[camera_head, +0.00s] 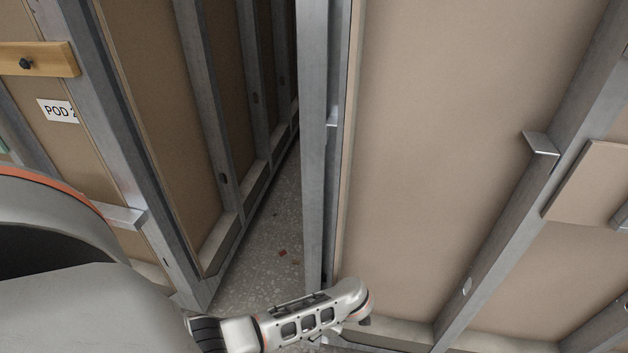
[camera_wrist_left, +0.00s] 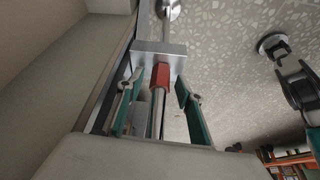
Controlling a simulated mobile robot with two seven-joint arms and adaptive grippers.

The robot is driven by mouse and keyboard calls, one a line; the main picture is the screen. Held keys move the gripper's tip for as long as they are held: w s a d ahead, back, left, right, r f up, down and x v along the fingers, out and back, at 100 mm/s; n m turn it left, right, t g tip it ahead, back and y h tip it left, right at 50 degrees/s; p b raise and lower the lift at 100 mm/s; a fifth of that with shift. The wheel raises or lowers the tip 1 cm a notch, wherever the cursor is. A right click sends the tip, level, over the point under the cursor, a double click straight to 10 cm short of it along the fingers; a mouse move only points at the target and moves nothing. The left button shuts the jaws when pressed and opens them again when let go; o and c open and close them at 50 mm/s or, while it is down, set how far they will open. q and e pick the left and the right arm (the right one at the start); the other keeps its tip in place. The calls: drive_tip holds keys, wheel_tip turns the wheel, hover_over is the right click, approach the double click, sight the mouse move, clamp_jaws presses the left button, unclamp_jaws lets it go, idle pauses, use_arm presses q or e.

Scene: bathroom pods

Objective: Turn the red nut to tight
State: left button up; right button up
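The red nut (camera_wrist_left: 161,76) sits on a bright metal rod (camera_wrist_left: 157,112), just under a grey metal bracket (camera_wrist_left: 158,50), in the left wrist view. My left gripper (camera_wrist_left: 160,77) has its two teal fingers apart, one on each side of the nut. A gap shows between each finger and the nut. In the head view my left arm reaches low along the frame's foot; its fingers and the nut cannot be made out there. My right gripper is in neither view.
A steel post (camera_head: 313,150) and tan wall panel (camera_head: 440,130) rise beside my left arm. Another framed pod with a "POD" label (camera_head: 58,111) stands left. Speckled floor (camera_head: 272,250) runs between them. A round metal foot (camera_wrist_left: 272,45) shows at the right in the wrist view.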

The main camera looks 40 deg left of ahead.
use_arm(q)
clamp_jaws()
drive_tip(key=shift+r, duration=0.1)
